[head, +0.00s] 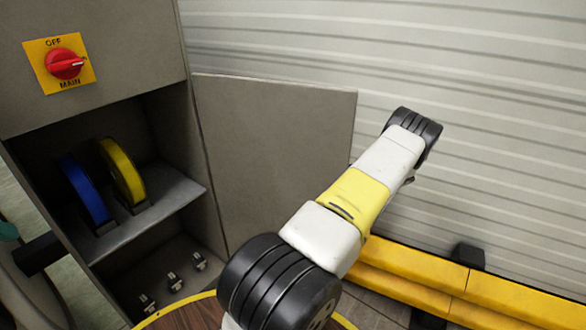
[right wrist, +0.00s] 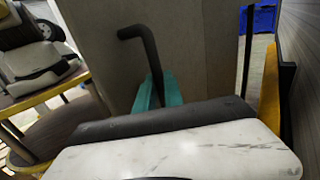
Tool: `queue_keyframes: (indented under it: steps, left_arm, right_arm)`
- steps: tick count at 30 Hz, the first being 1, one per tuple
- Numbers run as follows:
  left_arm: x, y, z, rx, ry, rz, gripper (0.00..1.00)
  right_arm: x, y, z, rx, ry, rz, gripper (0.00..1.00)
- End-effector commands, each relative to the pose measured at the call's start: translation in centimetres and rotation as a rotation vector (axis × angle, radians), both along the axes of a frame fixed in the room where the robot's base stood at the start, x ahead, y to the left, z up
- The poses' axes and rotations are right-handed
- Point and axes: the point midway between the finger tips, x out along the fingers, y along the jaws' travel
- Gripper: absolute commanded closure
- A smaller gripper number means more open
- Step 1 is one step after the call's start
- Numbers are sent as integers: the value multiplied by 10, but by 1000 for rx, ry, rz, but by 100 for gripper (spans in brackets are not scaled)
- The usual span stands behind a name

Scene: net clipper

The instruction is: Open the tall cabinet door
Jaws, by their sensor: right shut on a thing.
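The tall grey cabinet (head: 180,42) stands at the left in the head view. Its grey door (head: 275,150) is swung wide open to the right, baring the inside. My right arm reaches past the door's lower right edge, and the door hides its gripper there. In the right wrist view the teal fingers of my right gripper (right wrist: 165,92) are shut on the black bent handle (right wrist: 138,34), close to the grey door panel (right wrist: 205,60).
Inside the cabinet a blue disc (head: 84,190) and a yellow disc (head: 122,172) stand on a shelf (head: 170,190). A red switch (head: 64,64) is on the upper panel. A yellow barrier (head: 430,288) runs along the ribbed wall (head: 480,110) at right.

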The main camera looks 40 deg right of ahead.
Motion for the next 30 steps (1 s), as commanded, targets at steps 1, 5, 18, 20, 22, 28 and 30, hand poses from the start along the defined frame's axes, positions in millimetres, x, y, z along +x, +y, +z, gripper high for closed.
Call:
queue_keyframes:
  steps: [1, 5, 18, 20, 22, 28, 30]
  left_arm:
    - [0, 0, 0, 0, 0, 0, 64]
    - [0, 0, 0, 0, 0, 0, 64]
    - [0, 0, 0, 0, 0, 0, 64]
    - [0, 0, 0, 0, 0, 0, 64]
    - [0, 0, 0, 0, 0, 0, 64]
    - [0, 0, 0, 0, 0, 0, 64]
    - [0, 0, 0, 0, 0, 0, 64]
  right_arm:
    - [2, 1, 1, 2, -2, 2, 100]
    - [3, 1, 1, 2, -2, 2, 100]
    - [2, 1, 0, 0, -1, 1, 66]
    - [2, 1, 2, 0, -1, 1, 66]
    - [2, 0, 7, -2, -1, 1, 66]
    - [2, 2, 39, -2, -1, 2, 66]
    - [-7, 16, 38, 4, 1, 2, 66]
